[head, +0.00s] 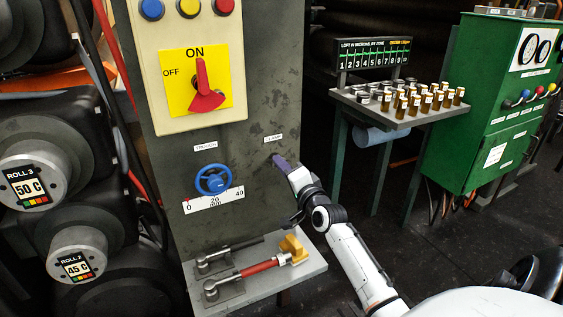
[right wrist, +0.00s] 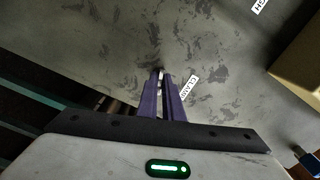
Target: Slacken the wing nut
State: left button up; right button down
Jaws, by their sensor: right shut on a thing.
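My right gripper (head: 279,161) reaches the grey machine panel (head: 262,100) just below the small CLAMP label (head: 273,139). Its purple fingers also show in the right wrist view (right wrist: 162,82), pointing at the panel beside the same label. They are shut on a small pale metal piece at their tips, which I take to be the wing nut (right wrist: 161,72). The fingers hide most of it, so its angle cannot be read. In the head view the nut is hidden behind the fingers. My left gripper is not in view.
Left of the gripper are a blue handwheel (head: 212,180) and a white scale (head: 213,200). Below, a grey shelf (head: 262,284) carries a red-handled tool (head: 262,268) and a yellow block (head: 292,247). A stand with several small bottles (head: 415,101) and a green cabinet (head: 492,100) are right.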

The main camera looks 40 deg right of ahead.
pick_arm(q)
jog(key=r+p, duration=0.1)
jog(key=p, duration=0.1)
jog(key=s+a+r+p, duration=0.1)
jog(key=p, duration=0.1)
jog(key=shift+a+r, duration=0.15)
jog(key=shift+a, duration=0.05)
pick_arm(e)
jog(key=n, duration=0.9)
jog(key=shift+n, duration=0.4)
jog(key=c, duration=1.9)
grip_release()
